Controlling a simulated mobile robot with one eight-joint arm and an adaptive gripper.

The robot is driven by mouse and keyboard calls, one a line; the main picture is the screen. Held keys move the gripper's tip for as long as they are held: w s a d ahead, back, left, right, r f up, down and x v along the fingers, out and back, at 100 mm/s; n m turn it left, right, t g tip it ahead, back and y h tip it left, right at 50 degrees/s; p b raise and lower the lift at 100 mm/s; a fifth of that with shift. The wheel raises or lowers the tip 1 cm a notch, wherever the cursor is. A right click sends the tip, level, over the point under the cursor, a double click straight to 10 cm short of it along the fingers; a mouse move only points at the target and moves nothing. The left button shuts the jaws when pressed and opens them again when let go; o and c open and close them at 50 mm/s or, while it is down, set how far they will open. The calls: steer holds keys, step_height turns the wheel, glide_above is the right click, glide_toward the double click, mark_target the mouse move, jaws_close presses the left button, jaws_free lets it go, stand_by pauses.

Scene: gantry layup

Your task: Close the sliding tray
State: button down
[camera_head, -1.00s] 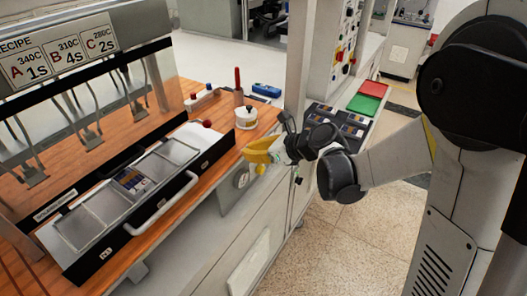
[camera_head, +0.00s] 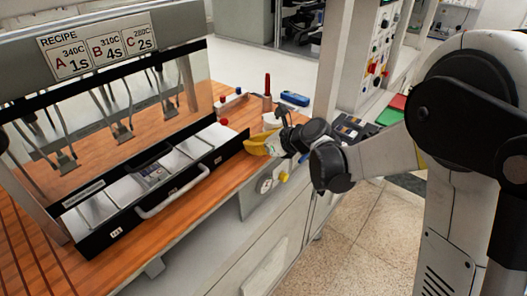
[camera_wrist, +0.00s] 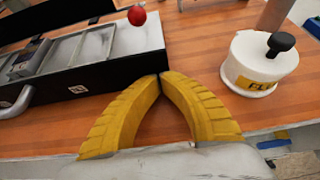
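The sliding tray (camera_head: 93,240) has a black front with a light bar handle (camera_head: 172,192) and shallow metal compartments, one holding a small dark and coloured piece. It sticks out in front of the glass-fronted station on the wooden bench. My gripper (camera_head: 255,145) has yellow fingers and is just beyond the tray's right end. In the wrist view my gripper (camera_wrist: 160,78) has its fingertips together with nothing seen between them, near the black tray wall (camera_wrist: 95,78); whether they touch it I cannot tell. The tray's handle end (camera_wrist: 15,103) shows at the left edge.
A red ball knob (camera_wrist: 137,16) stands above the tray's end. A white pot with a black knob (camera_wrist: 262,62) stands on the bench to the right. A blue object (camera_head: 294,98) lies farther back. The bench's front edge runs below my gripper.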

mark_target(232, 134)
steer(key=w+a, duration=0.2)
steer(key=a, duration=0.1)
steer(key=w+a, duration=0.3)
